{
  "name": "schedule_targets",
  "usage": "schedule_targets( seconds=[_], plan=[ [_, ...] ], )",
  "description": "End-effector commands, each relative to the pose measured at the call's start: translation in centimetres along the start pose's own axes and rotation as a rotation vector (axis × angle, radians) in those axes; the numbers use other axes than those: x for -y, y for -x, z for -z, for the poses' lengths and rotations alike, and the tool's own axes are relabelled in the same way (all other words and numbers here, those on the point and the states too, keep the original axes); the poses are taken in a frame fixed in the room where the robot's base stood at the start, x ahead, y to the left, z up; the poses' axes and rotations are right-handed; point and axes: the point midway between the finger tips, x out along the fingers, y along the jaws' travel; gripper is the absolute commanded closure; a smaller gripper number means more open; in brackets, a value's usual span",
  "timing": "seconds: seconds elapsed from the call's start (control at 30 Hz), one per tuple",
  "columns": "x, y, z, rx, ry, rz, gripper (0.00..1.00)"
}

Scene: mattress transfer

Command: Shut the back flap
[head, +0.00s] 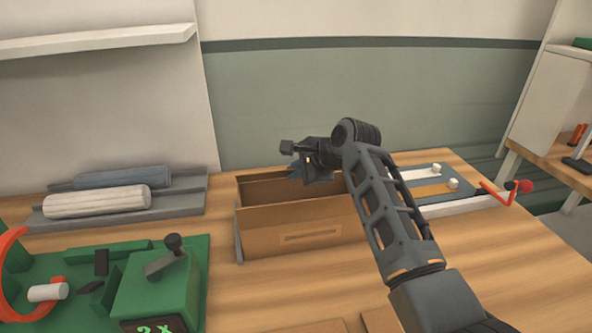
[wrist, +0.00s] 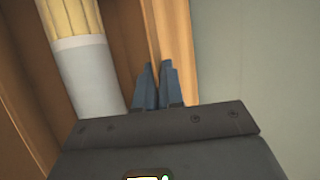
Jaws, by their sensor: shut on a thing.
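The cardboard box (head: 300,235) stands on the wooden table, open at the top, with its long front side facing me. My gripper (head: 308,172) is over the back edge of the box, pointing down, and my arm crosses the box's right end. In the wrist view, the dark blue fingers (wrist: 158,85) are close together on the back flap (wrist: 178,40), a light brown cardboard strip beside the grey-green wall. A roll with a white band and yellowish end (wrist: 85,75) lies inside the box, left of the fingers. The fingertips are hard to make out in the head view.
Left of the box, a grey tray holds a white roll (head: 97,201) and a blue-grey roll (head: 125,178). A green fixture (head: 155,285) with a lever stands front left. A sliding device with a red handle (head: 505,193) is at the right.

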Motion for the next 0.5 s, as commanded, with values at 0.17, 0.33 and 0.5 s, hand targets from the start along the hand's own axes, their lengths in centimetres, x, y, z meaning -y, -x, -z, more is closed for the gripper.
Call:
schedule_targets(
  seconds=[0.17, 0.33, 0.5],
  plan=[
    [-0.62, -0.10, -0.05, 0.003, 0.032, 0.082, 1.00],
    [-0.82, -0.13, -0.06, 0.004, 0.052, 0.129, 1.00],
    [-0.89, -0.12, -0.06, 0.004, 0.061, 0.149, 1.00]
  ],
)
